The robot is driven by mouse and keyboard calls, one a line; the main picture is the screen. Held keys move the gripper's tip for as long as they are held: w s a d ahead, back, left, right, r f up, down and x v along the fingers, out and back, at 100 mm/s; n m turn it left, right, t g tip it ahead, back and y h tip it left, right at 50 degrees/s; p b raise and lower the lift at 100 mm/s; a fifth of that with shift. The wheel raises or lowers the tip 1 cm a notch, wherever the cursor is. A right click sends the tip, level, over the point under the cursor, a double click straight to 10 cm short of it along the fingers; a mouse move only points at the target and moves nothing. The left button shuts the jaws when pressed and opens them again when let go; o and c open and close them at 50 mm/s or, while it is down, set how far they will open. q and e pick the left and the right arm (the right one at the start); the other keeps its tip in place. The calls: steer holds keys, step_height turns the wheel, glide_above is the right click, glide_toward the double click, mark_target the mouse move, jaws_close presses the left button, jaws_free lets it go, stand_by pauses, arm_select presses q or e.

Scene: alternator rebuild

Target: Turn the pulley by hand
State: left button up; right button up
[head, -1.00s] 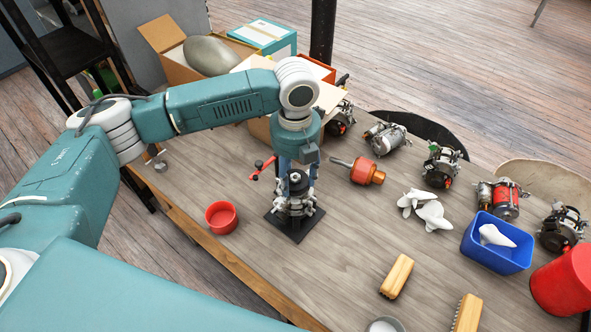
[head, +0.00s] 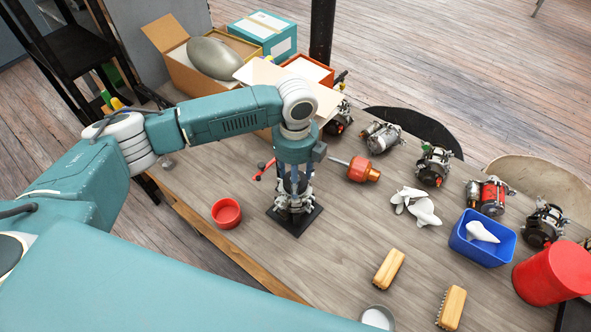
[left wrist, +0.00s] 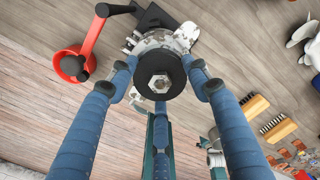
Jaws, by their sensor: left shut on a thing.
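The alternator (head: 296,207) stands upright on a black base plate (head: 294,224) near the middle of the table. Its black pulley with a hex nut faces up and shows in the left wrist view (left wrist: 160,80). My left gripper (head: 296,188) reaches straight down over it. In the left wrist view, its blue fingers (left wrist: 163,80) are shut around the pulley's rim, with fingertips on both sides. The fingers partly hide the pulley in the head view. My right gripper is in neither view.
A red crank handle (head: 263,170) sticks out left of the alternator, near a red bowl (head: 227,214). An orange-headed tool (head: 362,169) lies to the right. Beyond are white parts (head: 418,207), a blue bin (head: 478,250) and brushes (head: 388,269). The table front is mostly clear.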

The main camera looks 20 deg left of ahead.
arm_select(q)
steer(key=shift+s+n+p, duration=0.25)
steer(key=shift+n+p, duration=0.25)
steer(key=shift+n, duration=0.3)
steer(key=shift+f, duration=0.15)
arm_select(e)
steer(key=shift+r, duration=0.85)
arm_select(q)
steer(key=shift+r+n+p, duration=0.25)
steer(key=shift+n+p, duration=0.55)
steer(key=shift+p, duration=0.15)
steer(key=shift+f+n, duration=0.15)
steer(key=shift+n, duration=0.65)
steer(key=shift+f+n, duration=0.15)
steer(key=shift+n, duration=0.95)
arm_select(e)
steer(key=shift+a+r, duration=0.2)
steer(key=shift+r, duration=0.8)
